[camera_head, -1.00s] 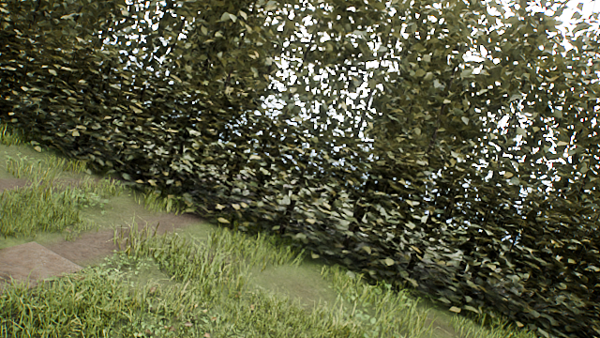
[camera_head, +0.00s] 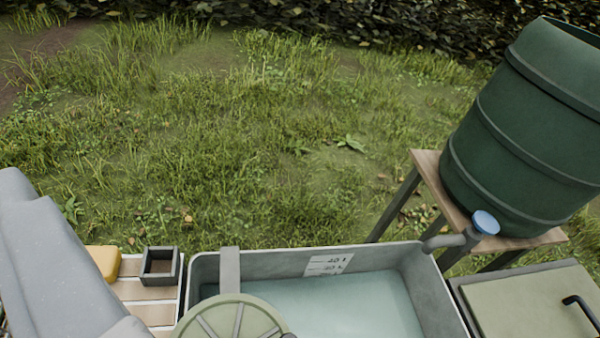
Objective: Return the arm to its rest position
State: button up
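My gripper is not in view. A smooth grey rounded shape, which looks like a link of my arm (camera_head: 50,265), fills the lower left corner. The camera looks down over a grey tank (camera_head: 425,285) of pale water with volume marks on its inner wall. A round green spoked disc (camera_head: 235,322) covers part of the tank's near left side at the bottom edge. I cannot tell what the disc is.
A dark green barrel (camera_head: 525,130) stands on a wooden stand (camera_head: 430,170) at the right. A blue cap (camera_head: 486,222) is near its base. A green-topped box (camera_head: 530,310) is lower right. A yellow block (camera_head: 105,262) and small dark box (camera_head: 160,266) sit left. Grass lies beyond.

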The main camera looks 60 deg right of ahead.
jog(key=shift+s+a+r+m+h, duration=0.15)
jog(key=shift+s+r+h, duration=0.1)
jog(key=shift+s, duration=0.2)
jog(key=shift+s+a+r+m+h, duration=0.1)
jog(key=shift+s+r+m+h, duration=0.1)
jog(key=shift+s, duration=0.2)
jog(key=shift+d, duration=0.1)
jog(key=shift+r, duration=0.1)
notch_tip(320, 180, up, 9)
jog(key=p, duration=0.9)
jog(key=shift+r, duration=0.1)
